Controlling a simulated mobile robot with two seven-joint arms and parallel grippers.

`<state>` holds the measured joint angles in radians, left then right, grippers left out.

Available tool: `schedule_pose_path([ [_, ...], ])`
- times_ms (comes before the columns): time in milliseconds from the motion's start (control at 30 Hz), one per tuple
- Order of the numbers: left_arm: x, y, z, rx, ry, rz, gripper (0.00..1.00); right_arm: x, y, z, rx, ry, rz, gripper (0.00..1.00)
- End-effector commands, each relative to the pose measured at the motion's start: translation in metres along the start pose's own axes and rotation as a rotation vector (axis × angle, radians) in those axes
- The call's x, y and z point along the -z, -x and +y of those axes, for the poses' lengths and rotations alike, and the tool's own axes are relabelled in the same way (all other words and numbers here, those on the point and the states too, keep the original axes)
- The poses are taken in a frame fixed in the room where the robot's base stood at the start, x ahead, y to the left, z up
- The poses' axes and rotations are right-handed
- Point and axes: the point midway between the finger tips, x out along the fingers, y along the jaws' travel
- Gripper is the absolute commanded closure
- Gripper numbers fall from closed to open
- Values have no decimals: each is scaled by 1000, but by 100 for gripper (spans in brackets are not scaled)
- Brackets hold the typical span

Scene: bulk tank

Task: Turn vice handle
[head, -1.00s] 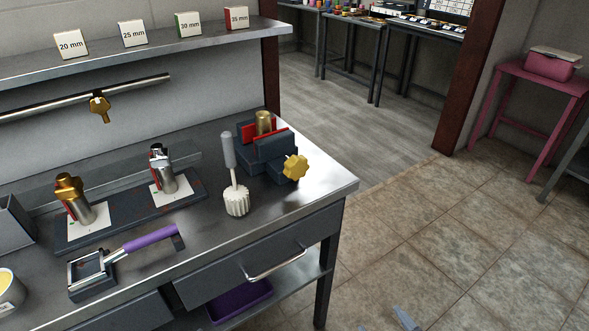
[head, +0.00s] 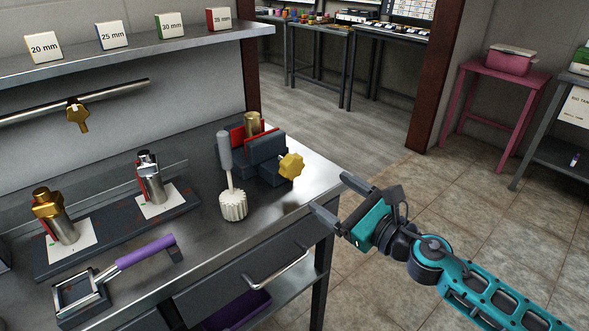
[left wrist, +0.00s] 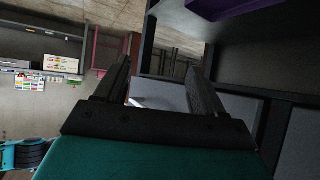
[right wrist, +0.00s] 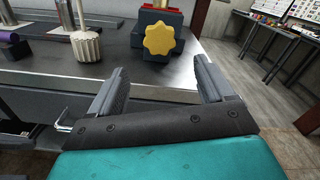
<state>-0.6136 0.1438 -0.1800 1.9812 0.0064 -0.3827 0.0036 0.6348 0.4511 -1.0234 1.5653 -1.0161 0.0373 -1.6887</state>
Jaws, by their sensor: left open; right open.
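The vice (head: 266,160) is dark grey with red jaw faces and stands at the right end of the metal workbench. A brass cylinder (head: 253,122) stands between its jaws. Its yellow lobed handle (head: 291,166) faces the bench's front right corner, and it also shows ahead in the right wrist view (right wrist: 159,38). My right gripper (head: 327,198) is open and empty, just off the bench corner, to the right of and below the handle, not touching it. My left gripper (left wrist: 165,80) is open and empty in its wrist view, near the bench's drawers and lower shelf; the head view does not show it.
A white fluted knob tool with a grey handle (head: 233,203) stands left of the vice. The bench edge is close to my right gripper. Tiled floor on the right is clear.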

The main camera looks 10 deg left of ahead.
Motion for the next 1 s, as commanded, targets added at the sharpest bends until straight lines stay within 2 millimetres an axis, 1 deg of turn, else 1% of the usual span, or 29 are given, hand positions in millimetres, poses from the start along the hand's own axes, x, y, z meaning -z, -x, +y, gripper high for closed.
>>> schedule_pose_path([
  [400,-7,-5,2,-6,2,-1,31,-1,-76,2,0,-7,-4,19],
  [600,-7,-8,5,-15,5,0,31,0,-104,1,2,-8,-4,19],
  [800,-7,-10,8,-22,5,1,31,-1,-119,0,2,-8,-3,19],
  [1000,-3,-10,10,-26,5,7,31,-1,-122,0,2,-8,-2,19],
])
